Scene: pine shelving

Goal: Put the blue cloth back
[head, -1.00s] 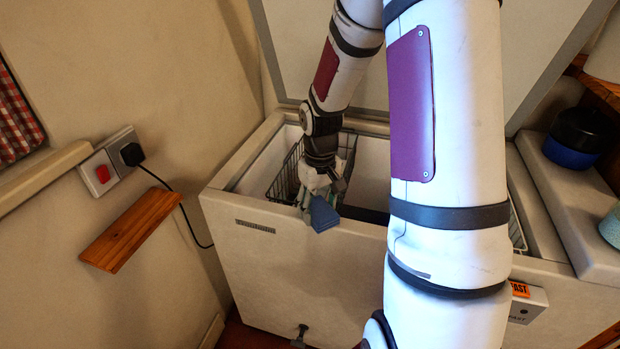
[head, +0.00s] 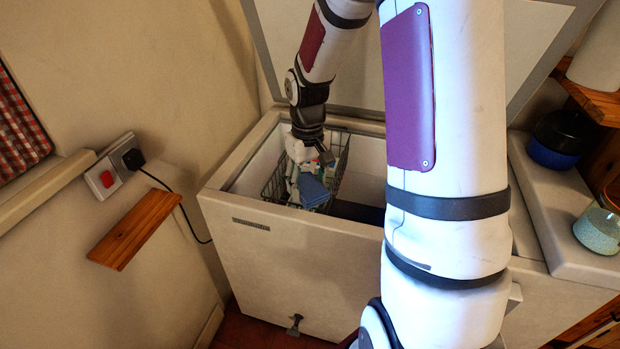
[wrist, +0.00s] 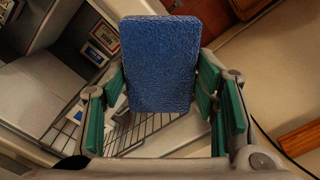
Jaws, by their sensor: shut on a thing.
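The blue cloth (head: 314,192) is a flat, folded, rectangular piece with a rough texture. It fills the upper middle of the wrist view (wrist: 160,55). My gripper (wrist: 162,88) has green pads on both sides of it and is shut on it. In the head view my gripper (head: 309,168) points down at the open chest freezer, with the cloth at the front left of the opening. The wire basket (head: 272,188) hangs in the freezer's left end beneath my gripper. I cannot tell whether the cloth touches the basket.
The white chest freezer (head: 262,262) stands with its lid (head: 352,60) raised behind my arm. Boxed packets (wrist: 103,38) show in the wrist view. A wooden ledge (head: 135,230) and a socket with a plug and cord are on the left wall. A dark blue pot (head: 556,150) stands at right.

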